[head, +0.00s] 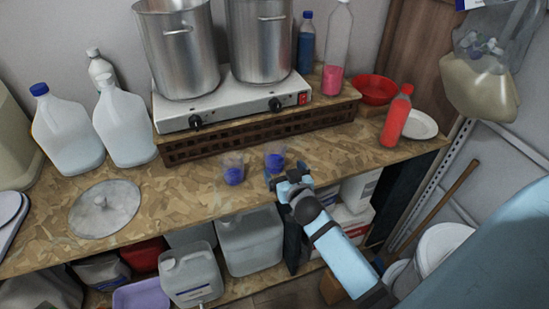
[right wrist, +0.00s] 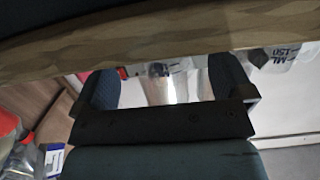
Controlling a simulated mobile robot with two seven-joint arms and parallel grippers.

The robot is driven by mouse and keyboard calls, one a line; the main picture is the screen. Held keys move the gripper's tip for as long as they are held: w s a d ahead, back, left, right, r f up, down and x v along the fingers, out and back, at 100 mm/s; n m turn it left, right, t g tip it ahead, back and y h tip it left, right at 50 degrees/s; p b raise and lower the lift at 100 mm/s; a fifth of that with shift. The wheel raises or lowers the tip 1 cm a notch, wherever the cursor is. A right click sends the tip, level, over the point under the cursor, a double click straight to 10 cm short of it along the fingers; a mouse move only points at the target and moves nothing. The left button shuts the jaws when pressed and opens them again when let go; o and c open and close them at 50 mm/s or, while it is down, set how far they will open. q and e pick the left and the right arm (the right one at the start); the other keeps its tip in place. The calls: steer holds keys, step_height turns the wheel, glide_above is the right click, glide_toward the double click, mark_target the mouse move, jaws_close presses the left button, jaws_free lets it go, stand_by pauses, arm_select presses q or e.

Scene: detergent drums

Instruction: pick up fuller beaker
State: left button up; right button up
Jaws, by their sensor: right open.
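Two small clear beakers with blue-purple liquid stand upright on the counter, in front of the hot plate. The left beaker (head: 233,170) and the right beaker (head: 275,160) stand a short gap apart. I cannot tell surely from this view which is fuller. My right gripper (head: 287,181) is open at the counter's front edge, just in front of the right beaker, with nothing held. In the right wrist view its two fingers (right wrist: 165,90) are spread apart. A shiny, partly hidden thing shows between them, and I cannot tell what it is. My left gripper is out of view.
Two steel pots stand on a white hot plate (head: 235,104) on a brown crate (head: 260,132). White jugs (head: 125,125) and a round lid (head: 104,208) are on the left. A red bottle (head: 396,118) and red bowl (head: 375,88) are on the right. Containers fill the lower shelf.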

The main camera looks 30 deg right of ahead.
mark_target(278, 166)
steer(key=shift+w, duration=0.5)
steer(key=p+x, duration=0.1)
steer(key=x, duration=0.3)
steer(key=shift+w+a+f, duration=0.1)
steer(key=shift+f, duration=0.15)
steer(key=shift+r, duration=0.1)
steer(key=shift+c, duration=0.2)
steer(key=c, duration=1)
